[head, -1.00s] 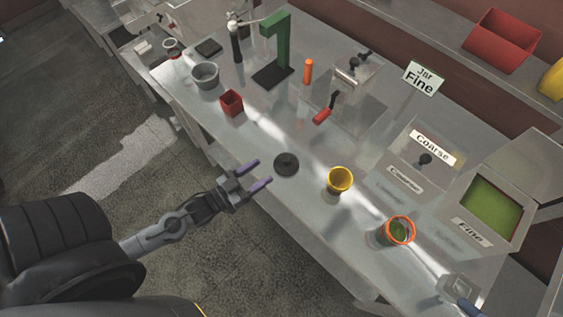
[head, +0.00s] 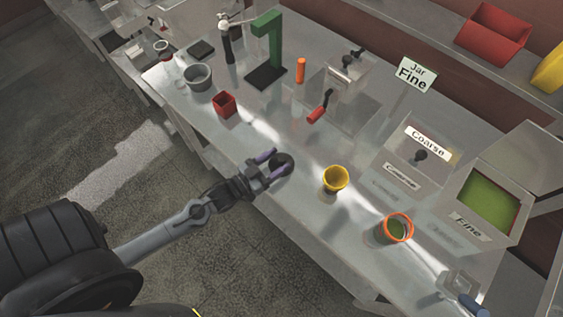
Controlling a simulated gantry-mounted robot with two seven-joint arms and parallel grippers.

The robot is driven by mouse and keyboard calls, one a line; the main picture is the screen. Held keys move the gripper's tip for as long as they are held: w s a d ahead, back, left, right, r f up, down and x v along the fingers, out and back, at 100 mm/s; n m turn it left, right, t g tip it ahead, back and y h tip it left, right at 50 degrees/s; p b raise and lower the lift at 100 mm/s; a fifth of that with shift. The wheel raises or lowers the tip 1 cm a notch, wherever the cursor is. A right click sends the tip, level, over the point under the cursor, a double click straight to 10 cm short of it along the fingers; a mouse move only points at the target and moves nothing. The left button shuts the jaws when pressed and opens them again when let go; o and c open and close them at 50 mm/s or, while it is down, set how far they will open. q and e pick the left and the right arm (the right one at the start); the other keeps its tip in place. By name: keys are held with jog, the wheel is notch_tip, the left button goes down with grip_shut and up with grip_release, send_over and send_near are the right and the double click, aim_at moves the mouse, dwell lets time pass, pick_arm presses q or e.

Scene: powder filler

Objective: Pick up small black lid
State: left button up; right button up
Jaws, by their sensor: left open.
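The small black lid (head: 282,163) is a round dark disc lying on the metal table, left of the yellow cup. My left gripper (head: 272,165) reaches in from the left with its purple-tipped fingers at the lid. The fingers are open and overlap the lid's left part in the picture. I cannot tell whether they touch it. My right gripper does not show.
A yellow cup (head: 335,180) and an orange-rimmed jar with green powder (head: 396,229) stand to the right. A red box (head: 224,105), grey bowl (head: 198,77) and green press stand (head: 268,50) are further back left. The Coarse and Fine dispensers stand at the right.

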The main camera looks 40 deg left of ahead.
pick_arm(q)
jog(key=shift+w+d, duration=0.25)
jog(key=shift+w, duration=0.75)
jog(key=c, duration=1)
jog(key=shift+c, duration=0.2)
jog(key=shift+r, duration=0.1)
